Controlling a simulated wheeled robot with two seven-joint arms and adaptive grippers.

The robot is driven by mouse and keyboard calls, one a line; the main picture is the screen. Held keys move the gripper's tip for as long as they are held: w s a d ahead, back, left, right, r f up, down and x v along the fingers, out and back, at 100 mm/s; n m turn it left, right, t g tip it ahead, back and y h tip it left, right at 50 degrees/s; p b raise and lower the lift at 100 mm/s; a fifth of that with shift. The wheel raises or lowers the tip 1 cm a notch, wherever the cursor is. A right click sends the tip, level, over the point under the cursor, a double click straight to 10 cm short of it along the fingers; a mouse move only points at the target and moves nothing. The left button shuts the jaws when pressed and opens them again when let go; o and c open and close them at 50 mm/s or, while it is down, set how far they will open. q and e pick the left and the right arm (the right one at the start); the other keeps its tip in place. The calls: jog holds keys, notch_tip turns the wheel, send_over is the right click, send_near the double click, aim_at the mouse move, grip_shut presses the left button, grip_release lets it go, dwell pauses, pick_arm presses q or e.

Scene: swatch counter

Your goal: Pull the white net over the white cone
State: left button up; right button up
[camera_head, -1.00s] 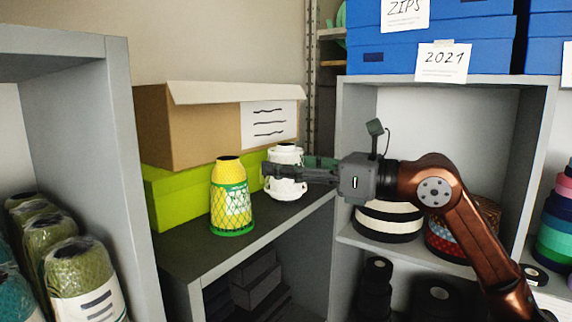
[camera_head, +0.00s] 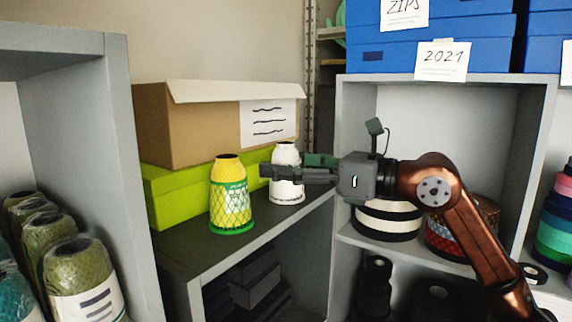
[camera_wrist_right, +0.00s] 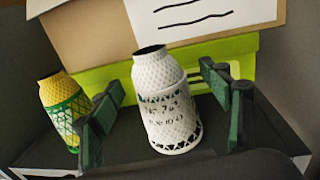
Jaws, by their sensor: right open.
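The white cone (camera_head: 286,155) stands upright at the back right of the dark shelf top. My right gripper (camera_head: 285,171) comes in from the right at the cone's height. In the right wrist view its fingers (camera_wrist_right: 160,100) are apart, one on each side of the cone, with gaps showing. Part of the cone is hidden behind the fingers in the head view. My left gripper is out of view.
A yellow cone in green net (camera_head: 231,190) stands close left of the white cone. A lime box (camera_head: 170,203) and a cardboard box (camera_head: 190,130) are behind. A grey cabinet wall (camera_head: 85,140) rises left. Striped rolls (camera_head: 388,222) sit under my right arm.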

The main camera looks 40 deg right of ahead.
jog(key=shift+s, duration=0.1)
jog(key=v, duration=1.2)
jog(key=shift+d, duration=0.1)
dwell(0.3)
